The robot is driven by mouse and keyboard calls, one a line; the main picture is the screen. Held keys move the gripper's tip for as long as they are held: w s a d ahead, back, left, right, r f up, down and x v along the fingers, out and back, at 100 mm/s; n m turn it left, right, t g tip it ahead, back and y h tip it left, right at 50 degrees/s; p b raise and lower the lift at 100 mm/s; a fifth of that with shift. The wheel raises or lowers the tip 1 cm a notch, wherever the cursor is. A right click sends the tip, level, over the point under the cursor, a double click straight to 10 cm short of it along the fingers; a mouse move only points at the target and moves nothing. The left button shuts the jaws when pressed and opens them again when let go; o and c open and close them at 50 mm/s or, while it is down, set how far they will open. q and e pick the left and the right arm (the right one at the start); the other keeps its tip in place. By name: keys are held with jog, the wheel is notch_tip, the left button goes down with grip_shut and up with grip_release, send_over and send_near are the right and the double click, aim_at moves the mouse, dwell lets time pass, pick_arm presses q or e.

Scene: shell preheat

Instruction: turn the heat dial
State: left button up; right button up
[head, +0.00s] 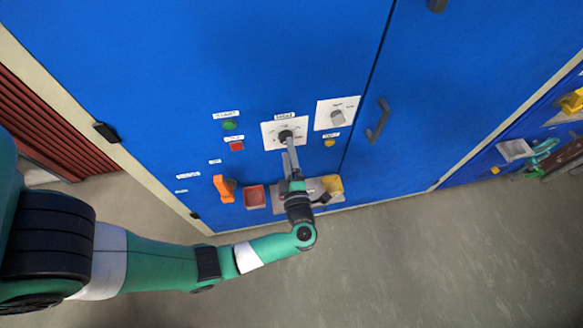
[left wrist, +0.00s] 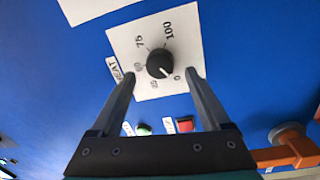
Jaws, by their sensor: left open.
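The heat dial (left wrist: 160,64) is a round black knob on a white plate (left wrist: 118,38) marked from 0 to 100. Its white pointer line points close to the 0. In the head view the dial (head: 285,135) is on the blue panel, partly covered by my gripper. My left gripper (left wrist: 162,73) is open, with one finger on each side of the knob in the wrist view. I see gaps between fingers and knob; whether the tips reach its depth I cannot tell. In the head view the left gripper (head: 290,150) comes up from below. My right gripper is not in view.
Left of the dial are a green button (head: 230,125), a red button (head: 237,146) and an orange handle (head: 225,188). A grey knob (head: 337,117) on another white plate and a door handle (head: 377,121) are to the right. A red tray (head: 254,197) is below.

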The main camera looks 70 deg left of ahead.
pick_arm(q)
jog(key=v, duration=0.8)
jog(key=shift+d, duration=0.3)
